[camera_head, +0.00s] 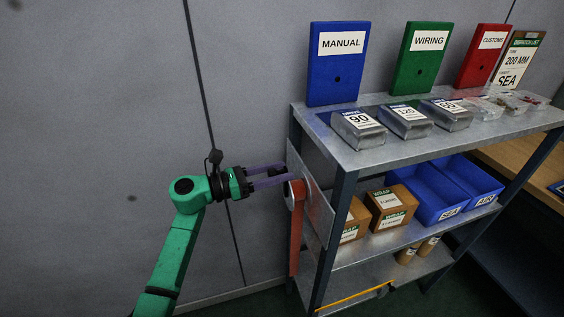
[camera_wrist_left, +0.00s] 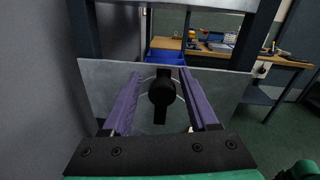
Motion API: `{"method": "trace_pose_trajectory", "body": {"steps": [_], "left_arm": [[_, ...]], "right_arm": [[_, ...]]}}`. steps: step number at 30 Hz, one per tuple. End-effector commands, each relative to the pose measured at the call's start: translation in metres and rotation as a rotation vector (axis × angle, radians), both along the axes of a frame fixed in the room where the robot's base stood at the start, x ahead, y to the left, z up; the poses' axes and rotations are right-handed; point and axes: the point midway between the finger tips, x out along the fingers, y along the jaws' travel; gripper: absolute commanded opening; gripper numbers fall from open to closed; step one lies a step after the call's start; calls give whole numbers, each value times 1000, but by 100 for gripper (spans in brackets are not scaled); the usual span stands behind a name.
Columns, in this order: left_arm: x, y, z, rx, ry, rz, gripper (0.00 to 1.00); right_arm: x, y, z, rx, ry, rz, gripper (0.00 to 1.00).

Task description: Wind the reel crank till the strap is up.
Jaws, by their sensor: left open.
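The reel (camera_head: 298,188) is mounted on a grey metal plate (camera_head: 318,212) at the left end of the shelf rack. An orange strap (camera_head: 296,245) hangs straight down from it. My left gripper (camera_head: 285,173) has come in from the left and is level with the reel. In the left wrist view, the black crank (camera_wrist_left: 162,92), a round knob with a bar, stands in front of the plate (camera_wrist_left: 225,95). The purple fingers of my left gripper (camera_wrist_left: 165,100) are open, one on each side of the crank, with gaps visible. My right gripper is not in view.
The rack's top shelf (camera_head: 375,155) holds grey labelled boxes and standing blue, green and red boards. Below are cardboard boxes (camera_head: 390,205) and blue bins (camera_head: 435,195). A grey wall (camera_head: 100,120) stands behind my left arm. A wooden bench (camera_wrist_left: 235,55) is farther off.

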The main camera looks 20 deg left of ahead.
Motion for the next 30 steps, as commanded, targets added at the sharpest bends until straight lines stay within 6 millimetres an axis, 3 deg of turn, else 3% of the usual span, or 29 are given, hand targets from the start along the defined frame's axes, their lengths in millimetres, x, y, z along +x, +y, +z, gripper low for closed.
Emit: {"method": "trace_pose_trajectory", "body": {"steps": [10,11,15,30], "left_arm": [[6,-10,-1,1,0,-1,60],[6,-10,-1,0,0,-1,52],[6,-10,-1,0,0,-1,0],[6,-9,-1,0,0,-1,0]], "right_arm": [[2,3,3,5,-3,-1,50],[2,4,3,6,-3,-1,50],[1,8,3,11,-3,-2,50],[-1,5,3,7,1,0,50]]}}
